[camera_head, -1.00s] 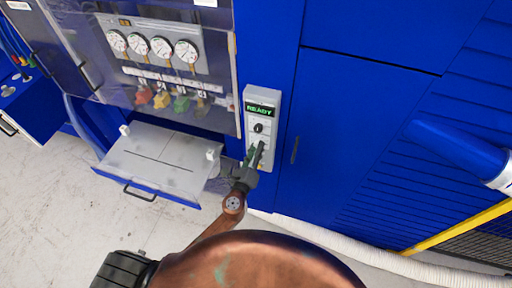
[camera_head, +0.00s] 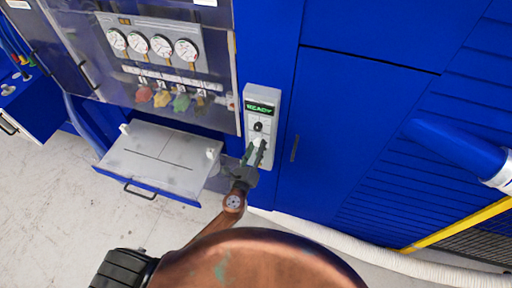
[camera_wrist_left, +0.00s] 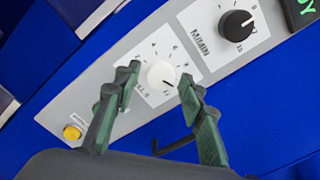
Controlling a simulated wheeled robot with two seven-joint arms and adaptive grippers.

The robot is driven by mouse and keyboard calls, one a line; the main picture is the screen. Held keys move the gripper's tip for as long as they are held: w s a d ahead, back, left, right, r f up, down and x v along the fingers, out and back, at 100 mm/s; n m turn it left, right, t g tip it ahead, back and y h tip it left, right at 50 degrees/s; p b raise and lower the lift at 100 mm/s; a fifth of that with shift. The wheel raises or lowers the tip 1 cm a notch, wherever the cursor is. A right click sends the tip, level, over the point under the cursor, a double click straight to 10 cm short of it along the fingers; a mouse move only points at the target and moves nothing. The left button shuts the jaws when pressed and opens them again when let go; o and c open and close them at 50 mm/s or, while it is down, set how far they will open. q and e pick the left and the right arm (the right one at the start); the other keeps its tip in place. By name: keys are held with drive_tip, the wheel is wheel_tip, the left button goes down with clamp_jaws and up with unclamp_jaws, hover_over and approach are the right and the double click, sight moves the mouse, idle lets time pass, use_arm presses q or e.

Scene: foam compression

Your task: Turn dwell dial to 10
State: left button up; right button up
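The control panel (camera_head: 274,103) is a narrow grey box on the blue machine, with a lit green READY display (camera_head: 261,108). In the left wrist view, a white dial (camera_wrist_left: 161,74) sits on a white scale plate with printed numbers. Its name label is not readable, and I cannot tell its exact setting. A black dial (camera_wrist_left: 236,25) with its own scale is further up the panel. My left gripper (camera_head: 255,147) is open. Its green fingers (camera_wrist_left: 155,82) are apart on either side of the white dial, with no clear contact visible. My right gripper is not in view.
A yellow button (camera_wrist_left: 72,132) is near the panel's lower end. A pulled-out grey drawer (camera_head: 125,155) is left of the panel. Several gauges (camera_head: 161,47) and coloured valve handles are above it. A blue cabinet door (camera_head: 345,130) with a handle is to the right.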

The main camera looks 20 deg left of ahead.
use_arm(q)
drive_tip(key=shift+o, duration=0.2)
drive_tip(key=shift+s, duration=0.1)
drive_tip(key=s, duration=1.1)
drive_tip(key=shift+s+a, duration=0.25)
drive_tip(key=shift+s, duration=0.15)
